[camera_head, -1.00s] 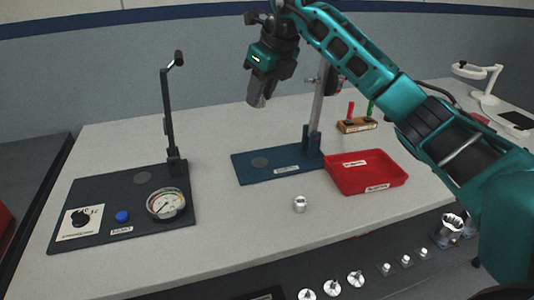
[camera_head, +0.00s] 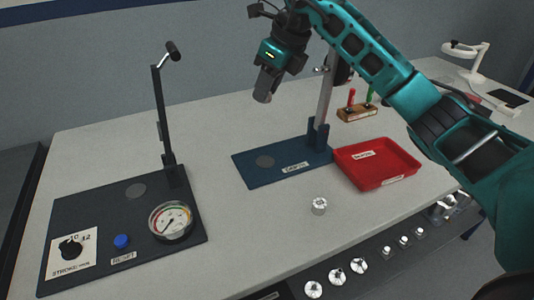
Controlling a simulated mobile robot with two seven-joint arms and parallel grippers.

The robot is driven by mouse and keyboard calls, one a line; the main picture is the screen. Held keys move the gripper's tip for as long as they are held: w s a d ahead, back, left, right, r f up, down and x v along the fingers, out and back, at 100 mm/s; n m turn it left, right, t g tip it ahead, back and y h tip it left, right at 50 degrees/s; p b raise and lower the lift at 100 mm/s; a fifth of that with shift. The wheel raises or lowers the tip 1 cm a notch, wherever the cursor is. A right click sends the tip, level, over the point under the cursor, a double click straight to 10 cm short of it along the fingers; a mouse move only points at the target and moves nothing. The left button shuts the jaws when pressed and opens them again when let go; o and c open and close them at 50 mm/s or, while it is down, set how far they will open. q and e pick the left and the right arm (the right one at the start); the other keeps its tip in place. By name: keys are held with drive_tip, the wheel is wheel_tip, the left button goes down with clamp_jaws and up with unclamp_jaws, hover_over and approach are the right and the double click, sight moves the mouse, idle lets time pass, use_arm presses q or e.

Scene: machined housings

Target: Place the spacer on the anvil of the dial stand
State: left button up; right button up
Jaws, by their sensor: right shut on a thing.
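My right gripper (camera_head: 266,82) comes in from the upper right. It is shut on a grey cylindrical piece (camera_head: 262,92), which looks like the spacer and hangs slightly tilted in the air. Below it on the table is the blue base of the dial stand (camera_head: 242,172). The gripper and arm hide the top of the post. My left gripper is not in view.
A red tray (camera_head: 402,156) stands right of the stand. A small metal cylinder (camera_head: 319,206) is on the table in front. A dark panel (camera_head: 100,208) with a gauge (camera_head: 170,220), blue button and tall post is at left. A wooden block (camera_head: 357,113) stands behind the tray.

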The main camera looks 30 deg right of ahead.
hover_over(262, 160)
drive_tip(key=s, duration=0.1)
drive_tip(key=f, duration=1.2)
drive_tip(key=shift+s+d+b, duration=0.2)
drive_tip(key=shift+d+b, duration=0.1)
drive_tip(key=shift+d, duration=0.1)
drive_tip(key=shift+f, duration=2.4)
drive_tip(key=shift+f, duration=0.1)
drive_tip(key=shift+f+b, duration=0.15)
drive_tip(key=shift+b, duration=0.2)
drive_tip(key=o, duration=1)
drive_tip(key=shift+o, duration=0.2)
